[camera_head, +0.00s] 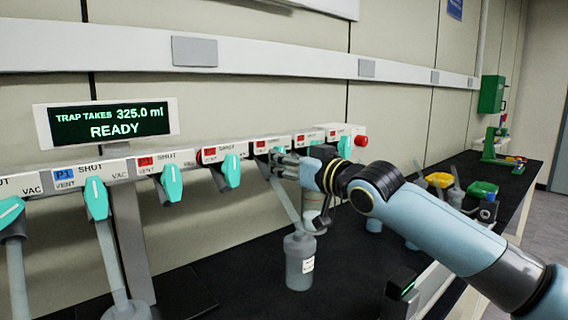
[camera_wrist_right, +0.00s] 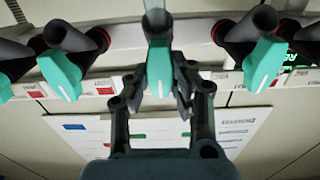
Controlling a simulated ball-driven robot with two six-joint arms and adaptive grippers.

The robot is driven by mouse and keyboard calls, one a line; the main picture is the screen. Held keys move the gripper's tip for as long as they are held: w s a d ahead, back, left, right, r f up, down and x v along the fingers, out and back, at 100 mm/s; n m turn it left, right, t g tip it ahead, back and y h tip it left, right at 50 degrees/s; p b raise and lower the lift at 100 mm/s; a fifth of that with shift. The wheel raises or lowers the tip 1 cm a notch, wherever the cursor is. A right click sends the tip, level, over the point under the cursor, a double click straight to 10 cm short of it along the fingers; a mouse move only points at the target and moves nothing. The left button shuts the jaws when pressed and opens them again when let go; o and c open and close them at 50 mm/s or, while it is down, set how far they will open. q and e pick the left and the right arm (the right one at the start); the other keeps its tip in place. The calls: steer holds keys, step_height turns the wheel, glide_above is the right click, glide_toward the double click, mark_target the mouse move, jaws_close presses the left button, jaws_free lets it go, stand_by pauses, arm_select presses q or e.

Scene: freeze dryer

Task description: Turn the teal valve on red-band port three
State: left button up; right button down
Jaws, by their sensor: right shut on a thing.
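A row of teal valves runs along the white manifold rail (camera_head: 190,158). My right gripper (camera_head: 283,162) is at the rail, by the third red label (camera_head: 261,144) counted from the blue P1 label (camera_head: 63,174). Its number is too small to read. In the right wrist view, my right gripper (camera_wrist_right: 159,98) is shut on a teal valve handle (camera_wrist_right: 158,68), one finger on each side. In the head view the gripper mostly hides this handle. A neighbouring teal valve (camera_head: 231,171) hangs just left of the gripper. My left gripper is not in view.
A grey flask (camera_head: 299,262) hangs below the gripper on a slanted tube. Teal valves with red collars flank the held one, at left (camera_wrist_right: 62,75) and right (camera_wrist_right: 264,64). A display (camera_head: 106,122) reads READY. Yellow and green trays stand farther right on the black bench.

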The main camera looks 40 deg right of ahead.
steer(key=n+b, duration=0.1)
steer(key=n, duration=0.4)
steer(key=shift+f+n+b, duration=0.1)
steer(key=shift+n+b, duration=0.2)
steer(key=n+b, duration=0.1)
steer(key=n, duration=0.4)
stand_by(0.4)
steer(key=c, duration=1.2)
jaws_free()
steer(key=shift+s, duration=0.1)
